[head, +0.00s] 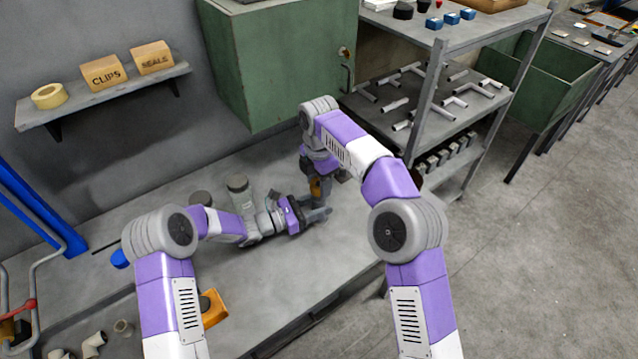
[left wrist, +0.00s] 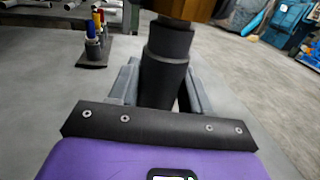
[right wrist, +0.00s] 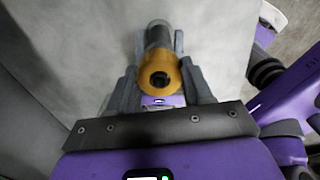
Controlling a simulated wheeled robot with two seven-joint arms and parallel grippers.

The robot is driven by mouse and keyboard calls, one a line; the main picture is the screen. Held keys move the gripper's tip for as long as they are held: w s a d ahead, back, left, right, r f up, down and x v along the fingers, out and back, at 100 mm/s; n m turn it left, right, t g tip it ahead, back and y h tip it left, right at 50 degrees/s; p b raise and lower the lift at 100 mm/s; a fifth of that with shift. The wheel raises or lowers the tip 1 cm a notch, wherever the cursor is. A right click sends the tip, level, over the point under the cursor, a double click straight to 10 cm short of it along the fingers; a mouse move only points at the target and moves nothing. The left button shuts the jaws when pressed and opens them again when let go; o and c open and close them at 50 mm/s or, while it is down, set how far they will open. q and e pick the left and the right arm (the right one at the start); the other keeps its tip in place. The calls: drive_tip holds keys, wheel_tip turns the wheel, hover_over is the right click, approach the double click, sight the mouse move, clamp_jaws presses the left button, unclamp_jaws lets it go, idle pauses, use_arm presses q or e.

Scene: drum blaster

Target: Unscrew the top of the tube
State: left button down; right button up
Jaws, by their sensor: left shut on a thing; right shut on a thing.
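The tube (left wrist: 165,70) is a dark grey cylinder that stands between the fingers of my left gripper (left wrist: 160,92) in the left wrist view. Its wider orange-brown top (left wrist: 190,9) shows at that view's upper edge. In the right wrist view the top (right wrist: 174,77) is an orange ring with a dark hole, between the fingers of my right gripper (right wrist: 160,84). In the head view my left gripper (head: 308,217) is shut on the tube from the left, low over the bench. My right gripper (head: 318,185) comes from above and is shut on the top. The arms partly hide the tube.
The grey bench (head: 240,300) has bare room at the front. Grey canisters (head: 240,190) stand behind my left forearm. A green cabinet (head: 275,60) hangs above the back. A metal shelf rack (head: 440,120) with pipe pieces stands close to the right.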

drive_tip(key=shift+r, duration=2.05)
use_arm(q)
drive_tip(key=shift+c, duration=2.1)
unclamp_jaws()
drive_tip(key=shift+a, duration=0.15)
